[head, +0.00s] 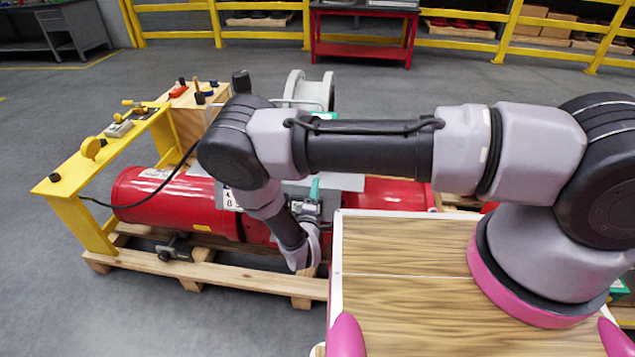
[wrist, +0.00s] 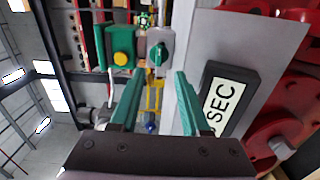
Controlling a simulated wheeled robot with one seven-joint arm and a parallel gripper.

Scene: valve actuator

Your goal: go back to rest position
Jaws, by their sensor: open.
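My gripper (head: 314,190) is beside the front of the red valve actuator (head: 165,200), at the end of my bent arm. In the wrist view my gripper (wrist: 157,80) shows two green fingers spread apart with nothing held between them. Beyond the fingers are a green box with a yellow button (wrist: 122,58) and a grey box with a green knob (wrist: 160,50). My forearm hides part of the actuator in the head view.
The actuator lies on a wooden pallet (head: 225,275). A yellow frame (head: 85,205) with controls stands at its left, with a black cable (head: 150,198). A yellow railing (head: 265,35) and a red table (head: 362,48) are behind. Grey floor (head: 130,325) is clear at front left.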

